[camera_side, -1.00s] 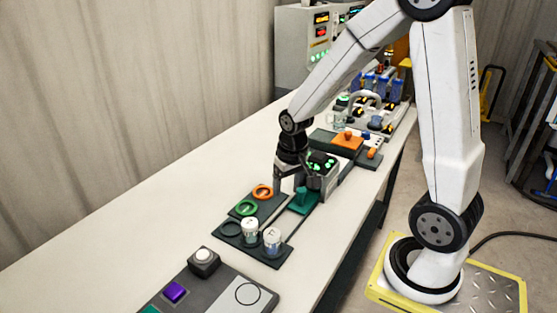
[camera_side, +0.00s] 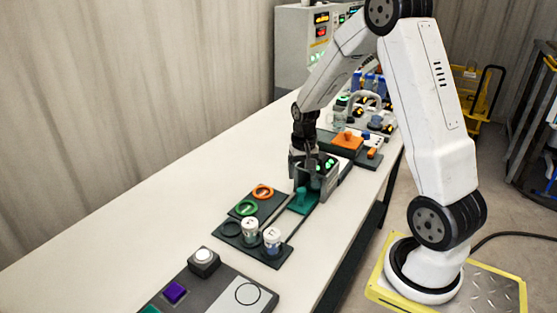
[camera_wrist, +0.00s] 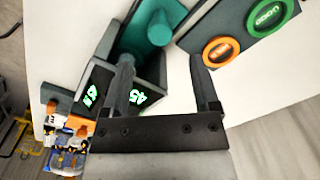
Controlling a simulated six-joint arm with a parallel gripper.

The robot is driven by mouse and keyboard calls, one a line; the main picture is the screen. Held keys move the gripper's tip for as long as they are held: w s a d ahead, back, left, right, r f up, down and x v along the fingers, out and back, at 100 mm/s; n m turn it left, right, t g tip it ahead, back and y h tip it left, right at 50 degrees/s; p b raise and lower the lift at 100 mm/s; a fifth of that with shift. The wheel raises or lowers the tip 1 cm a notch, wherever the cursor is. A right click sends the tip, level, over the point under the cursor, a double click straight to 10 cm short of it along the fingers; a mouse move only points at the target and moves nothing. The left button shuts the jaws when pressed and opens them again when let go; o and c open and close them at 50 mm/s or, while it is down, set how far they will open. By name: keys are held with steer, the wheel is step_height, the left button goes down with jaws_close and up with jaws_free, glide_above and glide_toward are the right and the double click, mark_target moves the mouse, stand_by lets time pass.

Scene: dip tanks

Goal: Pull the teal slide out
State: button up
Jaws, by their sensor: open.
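The teal slide (camera_side: 301,202) sticks out of the front of a small grey unit with green lit digits, at the bench's right side. Its upright round teal knob shows in the wrist view (camera_wrist: 157,30), just beyond my fingertips. My gripper (camera_side: 303,180) is over the front of the unit, close behind and above the knob. In the wrist view, my gripper's two fingers (camera_wrist: 161,65) are apart with nothing between them. Whether a finger touches the unit is unclear. The slide's inner part is hidden inside the unit.
An orange block (camera_side: 348,141) sits behind the unit. The bench's left side is clear.

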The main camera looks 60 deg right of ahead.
mark_target(301, 190)
steer(key=shift+f, duration=3)
jaws_close()
steer(key=shift+w, duration=0.1)
